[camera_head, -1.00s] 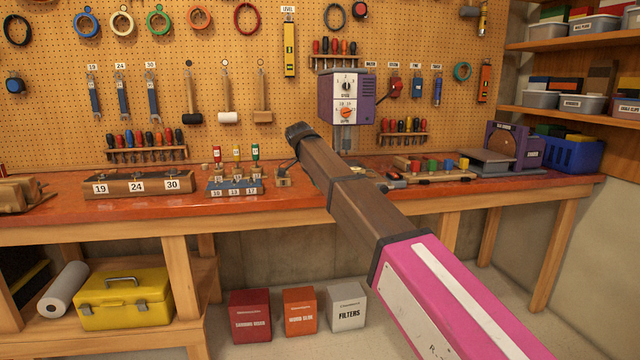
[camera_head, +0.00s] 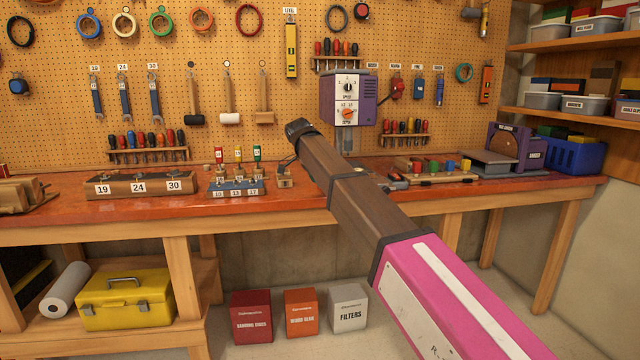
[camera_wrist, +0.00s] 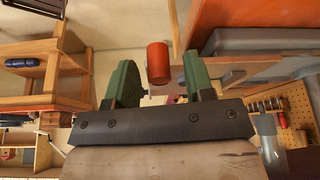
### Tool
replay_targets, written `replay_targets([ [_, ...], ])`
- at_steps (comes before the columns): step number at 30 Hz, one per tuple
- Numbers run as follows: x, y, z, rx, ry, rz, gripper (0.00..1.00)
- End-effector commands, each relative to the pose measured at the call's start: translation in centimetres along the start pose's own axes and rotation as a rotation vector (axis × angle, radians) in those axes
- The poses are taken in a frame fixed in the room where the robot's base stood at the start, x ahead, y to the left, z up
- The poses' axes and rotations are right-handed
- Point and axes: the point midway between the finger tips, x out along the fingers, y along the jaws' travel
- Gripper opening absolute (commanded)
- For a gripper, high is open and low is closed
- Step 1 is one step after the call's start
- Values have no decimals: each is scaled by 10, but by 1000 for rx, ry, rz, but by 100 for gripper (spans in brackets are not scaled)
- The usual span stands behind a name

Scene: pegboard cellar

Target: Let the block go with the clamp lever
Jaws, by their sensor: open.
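In the wrist view, my gripper (camera_wrist: 157,84) is open, with a green finger on each side. A red cylinder (camera_wrist: 157,62), which looks like a lever's knob, stands between the fingers, with a gap visible on both sides. A grey metal part (camera_wrist: 228,76) lies beside and behind the right finger. In the head view, my arm reaches to the bench and its far end hides my gripper. A small brown item (camera_head: 285,179) sits on the bench just left of my arm; I cannot tell whether it is the clamp. No clamped block is clearly visible.
The red-topped bench (camera_head: 80,208) runs along the pegboard wall. A block labelled 19, 24, 30 (camera_head: 138,186) and a small numbered rack (camera_head: 237,188) stand left of my arm. A purple-and-white machine (camera_head: 350,98) rises behind it. A coloured-peg tray (camera_head: 435,178) is at right.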

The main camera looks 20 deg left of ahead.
Motion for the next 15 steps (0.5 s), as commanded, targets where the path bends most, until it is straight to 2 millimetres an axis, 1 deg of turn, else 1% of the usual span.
replay_targets([
  [3,-24,-2,0,0,0,-3,48],
  [9,-61,-2,0,1,0,-3,48],
  [15,-86,-1,0,0,0,-2,48],
])
